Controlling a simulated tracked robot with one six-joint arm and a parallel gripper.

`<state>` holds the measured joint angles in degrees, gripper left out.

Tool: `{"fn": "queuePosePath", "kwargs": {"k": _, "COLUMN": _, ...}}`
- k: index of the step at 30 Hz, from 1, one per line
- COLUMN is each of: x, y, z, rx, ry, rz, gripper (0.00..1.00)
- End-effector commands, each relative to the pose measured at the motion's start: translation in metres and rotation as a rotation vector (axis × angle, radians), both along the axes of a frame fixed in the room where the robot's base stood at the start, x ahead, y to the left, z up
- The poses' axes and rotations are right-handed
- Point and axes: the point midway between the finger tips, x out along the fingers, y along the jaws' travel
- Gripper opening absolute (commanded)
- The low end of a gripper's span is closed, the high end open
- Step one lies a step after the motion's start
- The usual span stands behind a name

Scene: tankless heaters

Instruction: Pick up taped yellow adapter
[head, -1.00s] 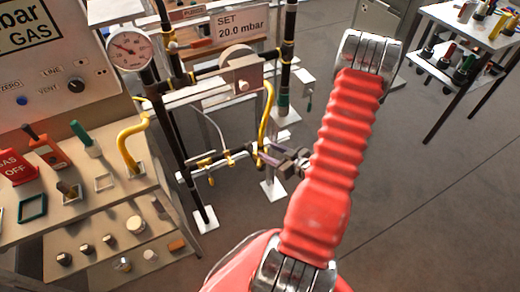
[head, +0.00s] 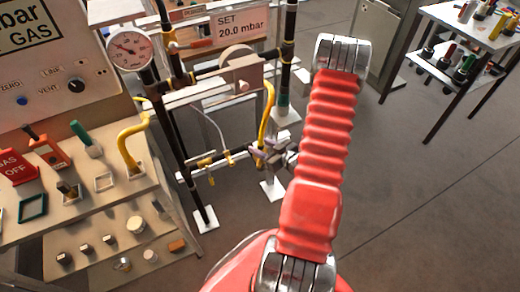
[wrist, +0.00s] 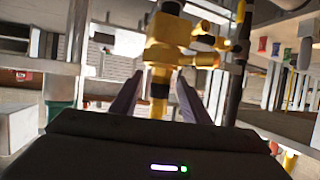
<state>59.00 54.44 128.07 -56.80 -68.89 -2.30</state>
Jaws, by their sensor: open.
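A yellow fitting with black tape bands, matching the taped yellow adapter (wrist: 161,78), hangs upright in the middle of the wrist view. Its lower end shows between the two dark fingers of my gripper (wrist: 158,90), with a visible gap on each side. My gripper is open; how deep the fitting sits between the fingers is unclear. In the head view, my gripper (head: 268,155) is at the right end of the low pipe run, beside a yellow bent pipe (head: 268,110). The adapter is too small and partly hidden to pick out there.
Dark upright pipes (head: 287,60) and the horizontal pipe run (head: 215,165) stand close around my gripper. A gas panel bench (head: 95,205) with small parts is at left. A table (head: 455,60) of tools stands far right. The floor between is clear.

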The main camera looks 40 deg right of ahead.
Motion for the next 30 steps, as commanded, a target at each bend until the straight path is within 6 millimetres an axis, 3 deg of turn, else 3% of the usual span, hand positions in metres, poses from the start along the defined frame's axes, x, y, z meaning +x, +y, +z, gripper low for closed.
{"fn": "queuePosePath", "kwargs": {"k": 17, "x": 0.0015, "y": -0.0001, "z": -0.0007, "rx": 0.001, "ry": 0.000, "rz": 0.000, "gripper": 0.42}}
{"fn": "queuePosePath", "kwargs": {"k": 30, "x": 0.0013, "y": -0.0002, "z": -0.0008, "rx": 0.001, "ry": 0.000, "rz": -0.001, "gripper": 0.11}}
